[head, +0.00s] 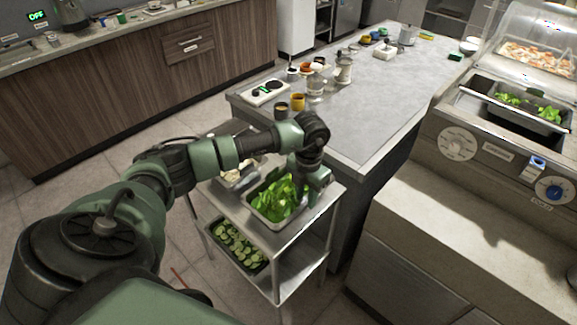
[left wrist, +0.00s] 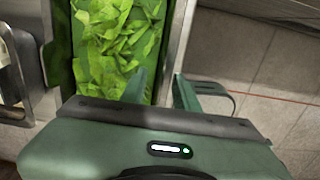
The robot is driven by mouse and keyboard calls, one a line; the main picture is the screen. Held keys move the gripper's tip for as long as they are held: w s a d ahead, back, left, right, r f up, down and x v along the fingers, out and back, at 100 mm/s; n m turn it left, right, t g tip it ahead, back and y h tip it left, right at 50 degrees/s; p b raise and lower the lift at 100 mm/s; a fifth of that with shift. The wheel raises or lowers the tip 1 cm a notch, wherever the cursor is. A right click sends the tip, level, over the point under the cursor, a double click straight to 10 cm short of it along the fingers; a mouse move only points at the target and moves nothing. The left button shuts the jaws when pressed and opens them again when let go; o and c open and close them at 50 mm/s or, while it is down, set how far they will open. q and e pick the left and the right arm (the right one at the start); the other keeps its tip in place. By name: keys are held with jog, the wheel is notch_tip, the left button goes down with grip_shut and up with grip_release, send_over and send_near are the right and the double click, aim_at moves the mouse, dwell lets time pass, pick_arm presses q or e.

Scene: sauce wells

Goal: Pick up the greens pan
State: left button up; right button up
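The greens pan (head: 257,212) is a metal pan full of leafy greens on the top shelf of a steel cart. In the left wrist view the greens pan (left wrist: 172,50) fills the upper middle. My left gripper (head: 308,188) is low over the pan's right rim in the head view. In the left wrist view my left gripper (left wrist: 161,77) has its fingers apart, one on the greens side and one outside the rim. Contact with the rim cannot be told. The arm hides part of the pan. My right gripper is not in view.
The cart (head: 318,205) also bears another pan (head: 232,180) with pale contents. A pan of cucumber slices (head: 238,246) is on its lower shelf. A long counter (head: 385,110) stands behind, and a food station (head: 475,150) with greens wells stands at right.

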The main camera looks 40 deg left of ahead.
pick_arm(q)
grip_shut()
jog(key=shift+w, duration=0.1)
dwell(1.3)
